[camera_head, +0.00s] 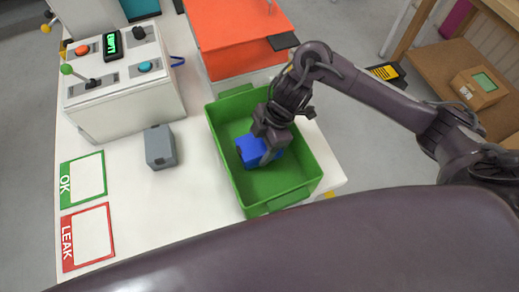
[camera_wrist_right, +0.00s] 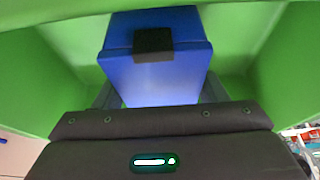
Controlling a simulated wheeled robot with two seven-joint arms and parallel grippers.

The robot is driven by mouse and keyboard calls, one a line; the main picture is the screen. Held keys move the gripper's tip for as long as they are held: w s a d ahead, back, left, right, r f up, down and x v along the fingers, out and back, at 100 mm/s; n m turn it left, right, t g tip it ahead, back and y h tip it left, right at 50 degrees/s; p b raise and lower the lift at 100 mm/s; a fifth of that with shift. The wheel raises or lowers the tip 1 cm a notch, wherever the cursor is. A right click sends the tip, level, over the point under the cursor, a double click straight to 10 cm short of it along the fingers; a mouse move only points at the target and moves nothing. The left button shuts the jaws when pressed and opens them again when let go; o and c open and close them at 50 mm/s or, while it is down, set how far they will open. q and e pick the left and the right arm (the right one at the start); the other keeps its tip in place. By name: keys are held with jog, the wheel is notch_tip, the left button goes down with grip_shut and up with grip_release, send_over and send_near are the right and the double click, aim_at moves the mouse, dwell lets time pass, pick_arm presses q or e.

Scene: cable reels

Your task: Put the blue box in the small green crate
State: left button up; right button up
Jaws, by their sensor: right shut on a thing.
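The green crate (camera_head: 226,150) stands on the white table, right of its middle. The blue box (camera_head: 252,153) is inside the crate's walls, near the middle. My right gripper (camera_head: 268,157) reaches down into the crate and is shut on the blue box. In the right wrist view the blue box (camera_wrist_right: 155,75), with a dark latch on its face, sits between the fingers, with green walls (camera_wrist_right: 40,70) around it. Whether the box touches the crate floor is hard to tell. My left gripper is not in view.
A grey box (camera_head: 159,146) lies on the white table (camera_head: 140,195) left of the crate. A control console (camera_head: 120,80) stands behind it. Green OK (camera_head: 67,184) and red LEAK (camera_head: 68,240) frames lie at the left edge. An orange block (camera_head: 235,40) stands behind the crate.

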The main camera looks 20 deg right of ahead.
jog(key=shift+f, duration=1.4)
jog(key=o, duration=1.1)
jog(key=shift+f, duration=0.1)
jog(key=shift+c, duration=0.2)
jog(key=p+v, duration=0.1)
jog(key=v, duration=1.1)
jog(key=shift+s, duration=0.1)
